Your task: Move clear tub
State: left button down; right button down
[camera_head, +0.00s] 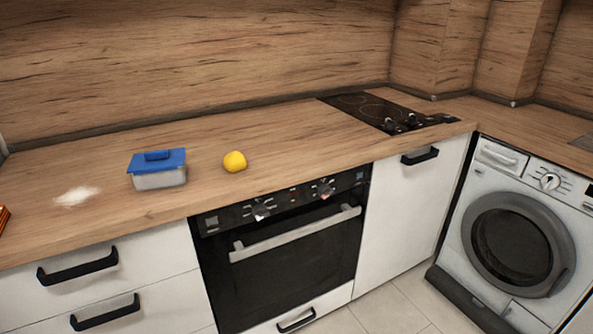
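A clear tub (160,180) with a blue lid (157,161) stands upright on the oak worktop, left of the middle of the head view. Its see-through greyish sides show below the lid, and a raised blue handle or block sits on the lid's top. Neither of my grippers shows in the head view, and nothing is touching the tub.
A yellow lemon-like fruit (235,161) lies right of the tub. A white powdery patch (77,195) is to its left, and an orange item (3,217) is cut by the left edge. A black hob (372,108) is further right. Worktop (290,140) between is clear.

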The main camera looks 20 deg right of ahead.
aim_at(149, 180)
jog(key=z, duration=1.7)
jog(key=i, duration=1.1)
jog(key=u, duration=0.35)
